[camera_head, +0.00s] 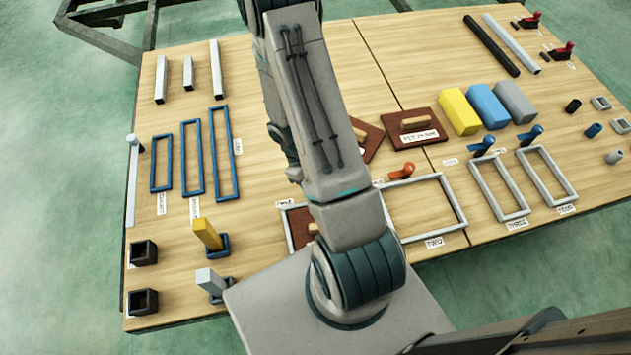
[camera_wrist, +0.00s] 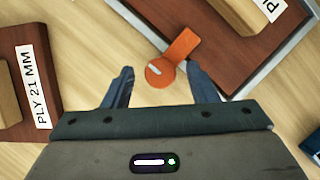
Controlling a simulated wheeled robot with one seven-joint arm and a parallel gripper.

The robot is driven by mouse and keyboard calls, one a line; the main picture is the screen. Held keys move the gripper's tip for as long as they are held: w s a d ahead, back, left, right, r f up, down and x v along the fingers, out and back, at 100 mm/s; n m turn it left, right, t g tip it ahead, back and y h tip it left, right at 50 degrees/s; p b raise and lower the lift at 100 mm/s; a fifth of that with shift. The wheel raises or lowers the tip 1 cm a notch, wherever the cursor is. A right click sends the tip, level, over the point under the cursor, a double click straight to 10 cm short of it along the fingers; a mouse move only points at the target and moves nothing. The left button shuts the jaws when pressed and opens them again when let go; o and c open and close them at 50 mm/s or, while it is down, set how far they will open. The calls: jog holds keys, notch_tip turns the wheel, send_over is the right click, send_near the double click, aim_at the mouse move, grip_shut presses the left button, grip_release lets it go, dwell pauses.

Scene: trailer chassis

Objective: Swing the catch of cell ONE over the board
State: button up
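The orange catch (camera_wrist: 183,46) is in the middle of the wrist view. Its round pivot lies on the wood outside the pale frame (camera_wrist: 132,20), and its tab reaches across the frame to over the edge of the dark red-brown board (camera_wrist: 215,55). My gripper (camera_wrist: 158,72) is open, with its two fingers apart on either side of the pivot. Whether they touch the catch I cannot tell. In the head view my arm hides the gripper and most of cell ONE; part of its board (camera_head: 299,228) shows left of the arm.
A loose board marked PLY 21 MM (camera_wrist: 25,90) lies left of my gripper. In the head view, cell TWO (camera_head: 462,208) is empty, with another orange catch (camera_head: 402,170) at its back edge. Yellow (camera_head: 459,112), blue and grey blocks stand farther right.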

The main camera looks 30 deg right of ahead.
jog(key=p+v, duration=0.3)
jog(key=v, duration=1)
jog(key=shift+r, duration=0.3)
jog(key=shift+w+a, duration=0.1)
jog(key=shift+w, duration=0.05)
jog(key=s+a+r+m+t+p, duration=0.2)
jog(key=r+p, duration=0.3)
jog(key=r, duration=0.8)
jog(key=s+a+r+m+t+y+p, duration=0.1)
jog(key=s+r+p, duration=0.4)
jog(key=r, duration=0.8)
jog(key=s+a+r+m+t+y+p, duration=0.1)
jog(key=s+a+r+m+t+p, duration=0.2)
jog(key=r, duration=1.1)
jog(key=a+p, duration=0.1)
jog(key=p, duration=0.2)
jog(key=shift+s+t, duration=0.3)
jog(key=shift+a, duration=0.15)
